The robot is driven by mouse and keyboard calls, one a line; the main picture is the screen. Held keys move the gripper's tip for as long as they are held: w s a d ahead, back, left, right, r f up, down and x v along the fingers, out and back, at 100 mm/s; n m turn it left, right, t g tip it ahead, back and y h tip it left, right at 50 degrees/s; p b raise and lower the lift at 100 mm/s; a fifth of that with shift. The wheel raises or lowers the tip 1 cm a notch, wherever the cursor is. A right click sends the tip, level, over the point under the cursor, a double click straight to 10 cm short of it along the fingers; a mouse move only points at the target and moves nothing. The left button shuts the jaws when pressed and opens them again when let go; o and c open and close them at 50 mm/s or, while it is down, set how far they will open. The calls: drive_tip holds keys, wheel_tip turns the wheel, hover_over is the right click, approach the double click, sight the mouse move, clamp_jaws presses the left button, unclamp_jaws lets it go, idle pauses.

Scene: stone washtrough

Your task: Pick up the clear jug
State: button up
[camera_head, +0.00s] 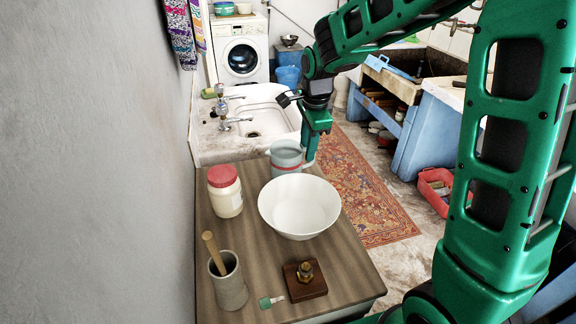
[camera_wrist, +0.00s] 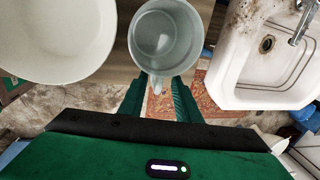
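The clear jug (camera_head: 286,155) stands upright at the far end of the wooden counter, behind the white bowl. It is see-through grey with a reddish band. In the wrist view the jug (camera_wrist: 166,38) is seen from above, and its handle (camera_wrist: 157,85) points toward my gripper. My gripper (camera_head: 308,158) is low at the right side of the jug. In the wrist view my gripper (camera_wrist: 158,92) is open, with one finger on each side of the handle and gaps showing. Whether either finger touches the jug cannot be told.
The white bowl (camera_head: 299,207) stands close in front of the jug. A red-lidded jar (camera_head: 225,192) is at left. A mortar with pestle (camera_head: 229,283), a green-tagged item (camera_head: 271,301) and a wooden block with brass fitting (camera_head: 305,280) are nearer. A white sink (camera_head: 262,118) lies behind.

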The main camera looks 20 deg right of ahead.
drive_tip(key=shift+w+f, duration=0.15)
drive_tip(key=shift+f, duration=0.6)
drive_tip(key=shift+c, duration=0.5)
clamp_jaws()
